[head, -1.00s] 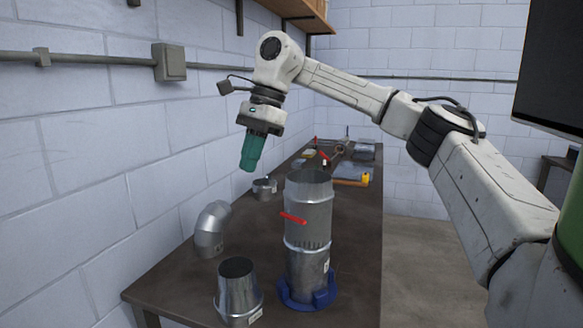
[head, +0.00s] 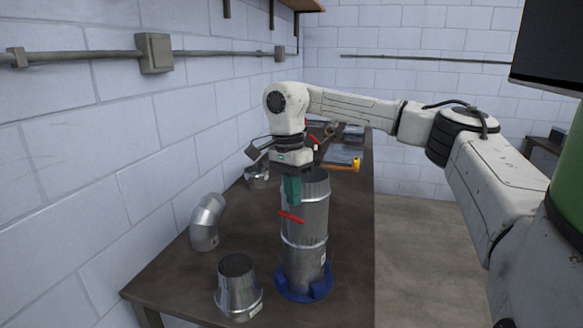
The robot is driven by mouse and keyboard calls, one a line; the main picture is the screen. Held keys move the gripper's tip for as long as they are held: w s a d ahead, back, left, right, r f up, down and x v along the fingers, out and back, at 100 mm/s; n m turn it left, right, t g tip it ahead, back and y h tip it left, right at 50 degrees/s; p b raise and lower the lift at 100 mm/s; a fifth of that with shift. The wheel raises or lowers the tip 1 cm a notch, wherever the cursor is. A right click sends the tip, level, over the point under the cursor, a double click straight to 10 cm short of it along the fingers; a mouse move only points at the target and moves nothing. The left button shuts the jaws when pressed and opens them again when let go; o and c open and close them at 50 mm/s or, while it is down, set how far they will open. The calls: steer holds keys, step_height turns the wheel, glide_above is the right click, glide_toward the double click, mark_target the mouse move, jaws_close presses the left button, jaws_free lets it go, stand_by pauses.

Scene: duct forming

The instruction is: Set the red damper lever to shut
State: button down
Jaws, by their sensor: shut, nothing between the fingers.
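The red damper lever (head: 290,217) sits on the side of an upright metal duct (head: 310,215) and lies close to level, its right end slightly lower. The duct stands in a blue ring base (head: 304,289) on the bench. My gripper (head: 293,202) points down just above the lever, with green fingers shut and empty. Its tips appear close over the lever's middle; I cannot tell whether they touch it. The fingers cover part of the duct's upper left side.
A metal elbow (head: 206,222) and a tapered reducer (head: 238,287) stand on the bench (head: 180,275) to the left. A short collar (head: 257,176) and tools lie behind. The wall runs along the left; the bench's right strip beside the duct is clear.

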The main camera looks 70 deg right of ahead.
mark_target(295, 217)
steer(key=shift+s+a+f+p, duration=0.1)
steer(key=shift+f+p, duration=0.1)
steer(key=shift+f, duration=0.6)
steer(key=shift+s+f+p, duration=0.1)
steer(key=shift+f+p, duration=0.05)
steer(key=shift+f, duration=0.6)
